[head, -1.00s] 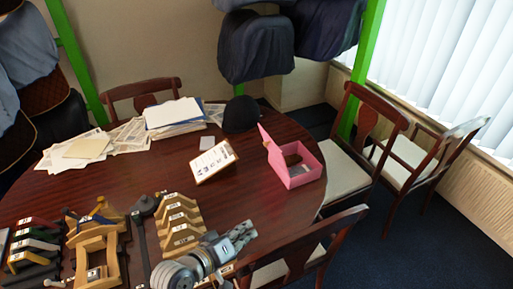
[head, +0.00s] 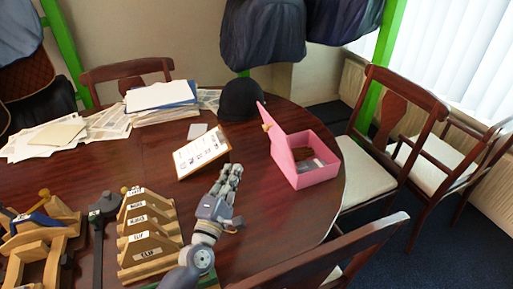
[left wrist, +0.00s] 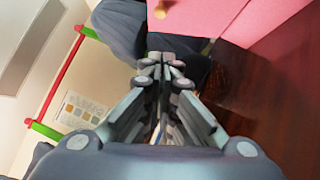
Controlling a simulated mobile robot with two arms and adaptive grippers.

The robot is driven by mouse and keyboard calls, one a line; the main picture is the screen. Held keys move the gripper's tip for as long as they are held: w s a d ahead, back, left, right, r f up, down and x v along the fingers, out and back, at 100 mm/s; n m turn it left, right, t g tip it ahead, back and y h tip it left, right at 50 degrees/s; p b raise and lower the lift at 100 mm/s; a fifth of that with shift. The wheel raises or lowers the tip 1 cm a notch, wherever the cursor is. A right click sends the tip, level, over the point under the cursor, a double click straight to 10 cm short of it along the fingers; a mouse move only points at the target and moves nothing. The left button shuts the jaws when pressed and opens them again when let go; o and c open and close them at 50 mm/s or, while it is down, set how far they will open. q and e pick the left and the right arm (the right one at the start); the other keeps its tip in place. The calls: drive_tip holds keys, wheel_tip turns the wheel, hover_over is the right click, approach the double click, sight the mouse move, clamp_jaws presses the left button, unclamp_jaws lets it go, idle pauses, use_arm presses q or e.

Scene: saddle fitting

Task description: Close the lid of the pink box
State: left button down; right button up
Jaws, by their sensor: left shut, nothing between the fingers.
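The pink box (head: 318,174) stands on the right part of the round table, with dark brown and grey things inside. Its lid (head: 276,138) is raised, leaning up on the left side of the box, with a small wooden knob (head: 267,127) on its outer face. My left gripper (head: 236,168) is shut and empty, left of the box and apart from the lid. In the left wrist view the gripper (left wrist: 162,62) points towards pink panel (left wrist: 225,18) and the knob (left wrist: 161,10) at the top. My right gripper is not in view.
A clipboard (head: 201,152) lies left of the box, and a black helmet (head: 243,106) sits behind. Labelled wooden racks (head: 148,232) stand at the front left, papers (head: 90,124) at the back left. Chairs (head: 370,165) stand at the right edge.

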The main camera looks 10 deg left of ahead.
use_arm(q)
drive_tip(key=d+p+x, duration=0.2)
drive_tip(key=x, duration=1)
drive_tip(key=shift+d+r+p, duration=0.3)
drive_tip(key=shift+r, duration=0.2)
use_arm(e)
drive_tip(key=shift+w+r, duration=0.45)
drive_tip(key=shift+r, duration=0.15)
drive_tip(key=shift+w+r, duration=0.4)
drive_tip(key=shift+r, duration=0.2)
use_arm(q)
drive_tip(key=shift+w, duration=0.15)
